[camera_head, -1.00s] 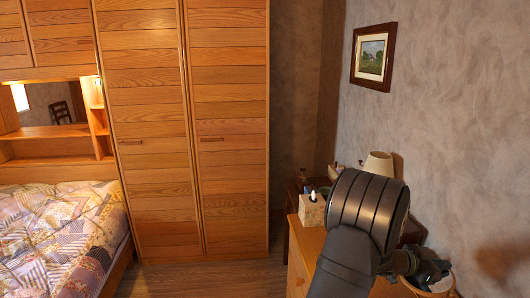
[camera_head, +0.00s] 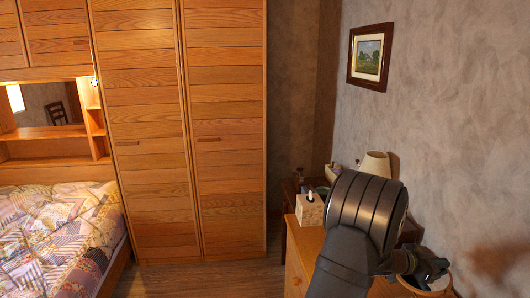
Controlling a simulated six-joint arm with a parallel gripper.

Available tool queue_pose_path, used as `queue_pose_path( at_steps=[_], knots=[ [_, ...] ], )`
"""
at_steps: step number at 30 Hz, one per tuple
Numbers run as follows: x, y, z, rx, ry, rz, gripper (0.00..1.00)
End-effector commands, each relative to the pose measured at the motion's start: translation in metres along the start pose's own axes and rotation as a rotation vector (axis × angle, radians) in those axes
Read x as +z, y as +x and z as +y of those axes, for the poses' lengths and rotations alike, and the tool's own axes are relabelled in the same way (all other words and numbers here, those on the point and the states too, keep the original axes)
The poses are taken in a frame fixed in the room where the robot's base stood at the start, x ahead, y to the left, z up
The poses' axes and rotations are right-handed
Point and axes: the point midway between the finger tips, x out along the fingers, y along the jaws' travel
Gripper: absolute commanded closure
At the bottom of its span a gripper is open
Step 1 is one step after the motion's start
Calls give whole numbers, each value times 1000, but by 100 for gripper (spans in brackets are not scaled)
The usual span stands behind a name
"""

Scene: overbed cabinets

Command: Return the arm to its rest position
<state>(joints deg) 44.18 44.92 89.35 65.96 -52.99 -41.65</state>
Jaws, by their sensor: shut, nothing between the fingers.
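My arm, dark grey and black, rises from the bottom at the right of the head view and is bent at a thick black joint. My gripper (camera_head: 436,268) is the small dark shape to the right of that joint, low in the picture and partly hidden behind the arm. It is shut, with nothing seen in it. It shows in front of a pale-rimmed round container (camera_head: 442,287); I cannot tell whether they touch.
A wooden dresser (camera_head: 305,245) with a tissue box (camera_head: 309,210) and a lamp (camera_head: 375,165) stands behind my arm by the grey wall. A picture (camera_head: 370,57) hangs above. A tall wardrobe (camera_head: 180,130) and quilted bed (camera_head: 55,235) are left. Floor (camera_head: 240,278) is clear in front of the wardrobe.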

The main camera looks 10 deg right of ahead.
Motion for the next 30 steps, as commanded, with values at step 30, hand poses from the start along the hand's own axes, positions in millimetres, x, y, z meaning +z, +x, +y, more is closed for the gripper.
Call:
queue_pose_path(
  at_steps=[30],
  knots=[
    [2,-96,8,59,165,198,100]
  ],
)
